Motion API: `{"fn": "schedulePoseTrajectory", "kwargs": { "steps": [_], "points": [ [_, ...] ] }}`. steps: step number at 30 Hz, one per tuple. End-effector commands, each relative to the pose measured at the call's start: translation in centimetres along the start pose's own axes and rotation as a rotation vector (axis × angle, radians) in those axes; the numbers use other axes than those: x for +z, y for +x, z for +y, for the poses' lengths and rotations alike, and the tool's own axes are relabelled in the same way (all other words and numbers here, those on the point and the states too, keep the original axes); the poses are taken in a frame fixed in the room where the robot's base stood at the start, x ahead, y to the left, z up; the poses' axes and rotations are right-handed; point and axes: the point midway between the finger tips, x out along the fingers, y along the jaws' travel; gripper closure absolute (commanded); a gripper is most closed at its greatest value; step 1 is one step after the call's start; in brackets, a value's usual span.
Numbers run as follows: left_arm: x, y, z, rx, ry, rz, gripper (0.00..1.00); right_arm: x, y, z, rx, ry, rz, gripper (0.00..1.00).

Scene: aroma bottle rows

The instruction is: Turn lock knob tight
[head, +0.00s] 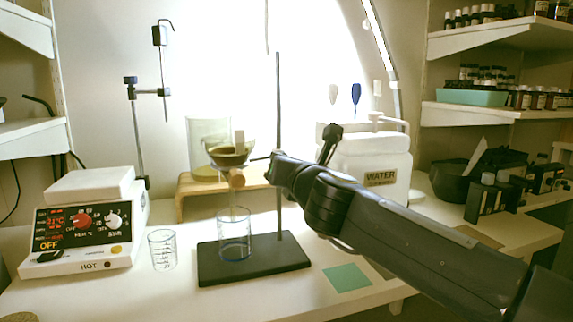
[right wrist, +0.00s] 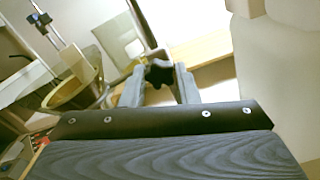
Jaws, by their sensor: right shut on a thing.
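A dark star-shaped lock knob (right wrist: 158,74) sits between the two grey fingertips of my right gripper (right wrist: 159,84), which is shut on it. In the head view my right gripper (head: 278,170) is at the upright rod (head: 278,100) of the stand, and the arm hides the knob there. The stand's black base (head: 262,262) is on the table. A glass funnel (head: 225,152) with dark content is held left of the rod. It also shows in the right wrist view (right wrist: 78,95). My left gripper is not in view.
A clear beaker (head: 235,238) stands on the base below the funnel. A smaller beaker (head: 163,250) and a white hot plate (head: 88,250) are to the left. A white water container (head: 385,155) is behind my right arm. A green square (head: 346,278) lies right of the base.

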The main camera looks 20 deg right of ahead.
Motion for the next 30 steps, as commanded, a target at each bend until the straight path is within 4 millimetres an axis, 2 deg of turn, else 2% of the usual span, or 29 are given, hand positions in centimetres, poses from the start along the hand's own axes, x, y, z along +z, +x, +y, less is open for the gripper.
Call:
{"fn": "schedulePoseTrajectory", "kwargs": {
  "steps": [6, 7, 12, 22, 30],
  "points": [
    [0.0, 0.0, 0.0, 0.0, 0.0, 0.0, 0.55, 0.1, 0.0, 0.0, 0.001, 0.003, -0.002, 0.95],
    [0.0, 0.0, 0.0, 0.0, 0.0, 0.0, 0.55, 0.1, 0.0, 0.0, 0.001, 0.003, -0.002, 0.71],
    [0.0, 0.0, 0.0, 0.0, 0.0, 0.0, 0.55, 0.1, 0.0, 0.0, 0.001, 0.002, -0.001, 0.51],
    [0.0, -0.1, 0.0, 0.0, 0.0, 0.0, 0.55, 0.1, -0.5, 0.0, 0.001, 0.001, -0.001, 0.51],
    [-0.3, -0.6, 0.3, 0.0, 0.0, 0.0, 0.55, 0.3, -4.8, 0.1, 0.001, 0.0, -0.003, 0.51]
  ]
}}
